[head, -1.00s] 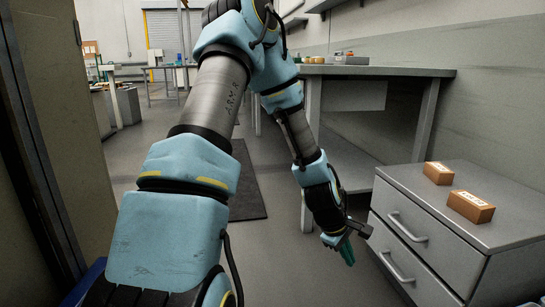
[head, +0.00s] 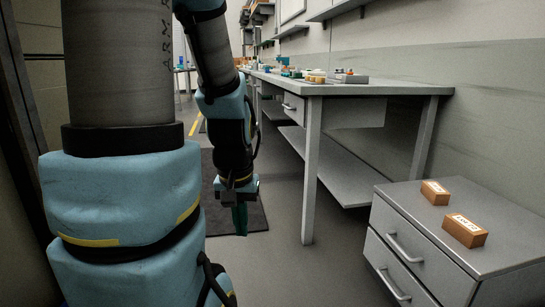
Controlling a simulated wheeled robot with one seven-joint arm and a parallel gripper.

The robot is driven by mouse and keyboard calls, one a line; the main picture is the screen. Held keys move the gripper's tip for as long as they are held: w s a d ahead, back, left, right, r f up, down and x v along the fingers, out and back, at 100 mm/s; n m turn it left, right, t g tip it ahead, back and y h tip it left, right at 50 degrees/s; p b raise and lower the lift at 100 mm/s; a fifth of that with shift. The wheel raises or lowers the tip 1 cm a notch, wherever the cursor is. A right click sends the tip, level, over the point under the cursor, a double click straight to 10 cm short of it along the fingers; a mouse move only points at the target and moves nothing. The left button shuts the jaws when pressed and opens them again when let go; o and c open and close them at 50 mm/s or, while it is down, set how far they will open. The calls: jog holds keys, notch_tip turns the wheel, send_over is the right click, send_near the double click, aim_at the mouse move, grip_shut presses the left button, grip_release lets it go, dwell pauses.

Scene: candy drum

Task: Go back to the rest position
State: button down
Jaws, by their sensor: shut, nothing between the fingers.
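My gripper (head: 240,219) hangs at the lower end of my blue and grey arm, left of the middle in the head view. Its green fingers point down above the dark floor mat (head: 258,207). The fingers are together with nothing seen between them. The gripper is apart from the workbench and the drawer cabinet to its right.
A long grey workbench (head: 395,92) with several small items runs along the right wall. A grey drawer cabinet (head: 398,208) at lower right bears two small orange-brown boxes, one farther back (head: 435,192) and one nearer (head: 465,230). The floor between mat and cabinet is clear.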

notch_tip(320, 180, up, 34)
jog(key=p, duration=3.2)
jog(key=shift+f, duration=0.2)
jog(key=shift+w, duration=0.1)
